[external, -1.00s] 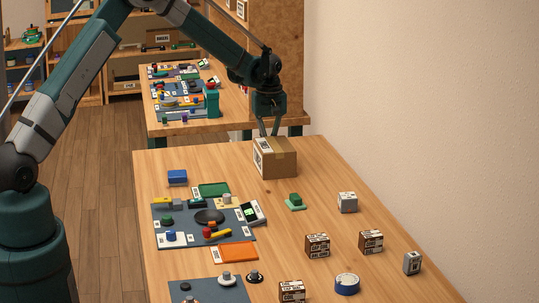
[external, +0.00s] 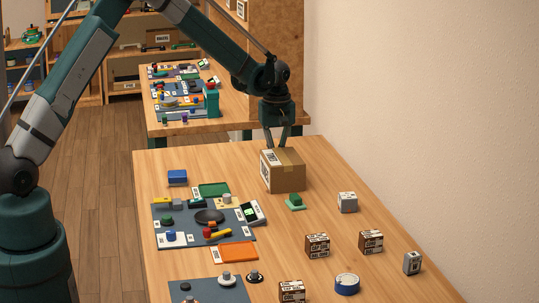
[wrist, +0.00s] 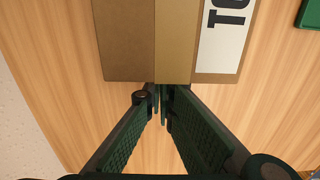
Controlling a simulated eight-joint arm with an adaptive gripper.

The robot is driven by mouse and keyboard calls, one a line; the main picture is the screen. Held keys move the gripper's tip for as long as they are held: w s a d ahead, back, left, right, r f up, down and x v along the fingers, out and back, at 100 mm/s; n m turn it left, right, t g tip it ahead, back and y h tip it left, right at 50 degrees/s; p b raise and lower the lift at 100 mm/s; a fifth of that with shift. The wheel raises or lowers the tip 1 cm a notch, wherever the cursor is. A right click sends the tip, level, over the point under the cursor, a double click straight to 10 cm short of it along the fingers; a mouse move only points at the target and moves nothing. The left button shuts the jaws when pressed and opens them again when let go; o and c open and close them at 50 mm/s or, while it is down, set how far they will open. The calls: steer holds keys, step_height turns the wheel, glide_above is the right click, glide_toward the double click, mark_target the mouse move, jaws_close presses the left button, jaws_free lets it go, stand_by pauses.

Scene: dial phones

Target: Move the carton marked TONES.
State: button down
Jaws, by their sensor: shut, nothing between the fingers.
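The brown cardboard carton (external: 288,180) stands upright near the far end of the table. It has a tan tape strip and a white label on its left side. In the wrist view the carton (wrist: 125,45) shows the start of its label, "TO"; the rest is cut off. My gripper (external: 277,147) is shut and empty, at the carton's far side, with its fingertips partly hidden behind it. In the wrist view the gripper (wrist: 162,95) has its fingertips right at the carton's edge, seemingly touching it.
A small green piece (external: 295,203) lies close in front of the carton. A white-grey block (external: 347,202) and several small printed boxes (external: 317,245) stand nearer. A grey mat (external: 185,221) with phone parts lies to the left. The table right of the carton is clear.

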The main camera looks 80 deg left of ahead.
steer(key=shift+a, duration=0.45)
steer(key=a, duration=0.3)
step_height(320, 180, up, 10)
steer(key=p, duration=0.1)
stand_by(0.4)
